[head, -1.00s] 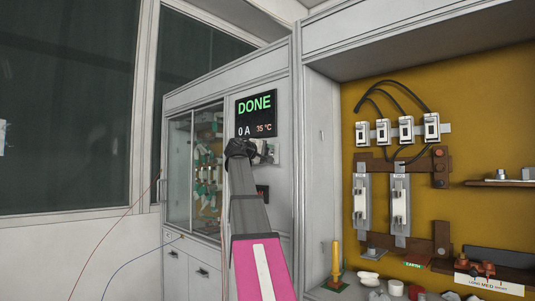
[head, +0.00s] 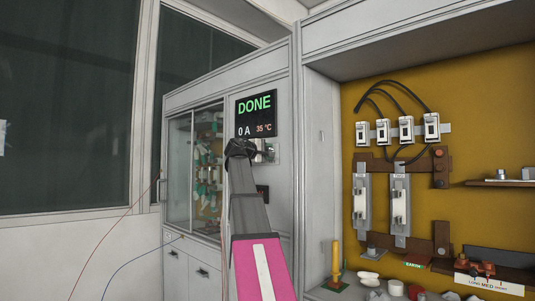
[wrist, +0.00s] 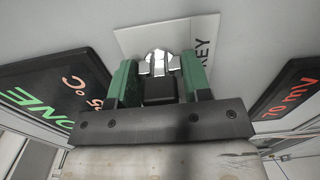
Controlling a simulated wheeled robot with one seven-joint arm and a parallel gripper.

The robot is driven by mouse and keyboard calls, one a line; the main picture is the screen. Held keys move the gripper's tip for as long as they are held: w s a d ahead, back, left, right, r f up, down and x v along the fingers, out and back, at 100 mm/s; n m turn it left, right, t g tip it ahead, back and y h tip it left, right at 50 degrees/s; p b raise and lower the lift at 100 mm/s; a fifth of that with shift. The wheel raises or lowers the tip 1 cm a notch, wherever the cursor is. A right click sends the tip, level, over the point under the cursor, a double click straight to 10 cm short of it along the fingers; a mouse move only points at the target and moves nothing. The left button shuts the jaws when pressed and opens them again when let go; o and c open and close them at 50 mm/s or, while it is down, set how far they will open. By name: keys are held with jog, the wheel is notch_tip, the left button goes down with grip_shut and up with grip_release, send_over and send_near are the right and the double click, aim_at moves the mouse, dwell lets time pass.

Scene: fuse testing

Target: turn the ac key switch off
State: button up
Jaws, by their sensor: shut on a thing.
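The AC key switch (wrist: 159,62) is a round silver lock on a white plate, with part of the word KEY readable on the right in the wrist view. My gripper (wrist: 157,84) has its two green fingers either side of the key's dark head (wrist: 160,92), and is shut on it. In the head view my gripper (head: 240,149) is at the cabinet's grey panel, just below the DONE display (head: 256,115). The arm and gripper hide most of the switch there; part of its plate (head: 272,153) shows to the right. The key's exact angle is hard to tell.
The DONE display reads 0 A and 35 °C. A smaller display, reading 70 mV in the wrist view (wrist: 289,99), is close to the switch on the other side. A glass-fronted cabinet (head: 180,170) is left; a yellow board (head: 460,130) with fuse holders is right.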

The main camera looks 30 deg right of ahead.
jog(key=o, duration=0.9)
jog(key=v, duration=1)
jog(key=shift+s+a, duration=0.15)
jog(key=shift+a, duration=0.2)
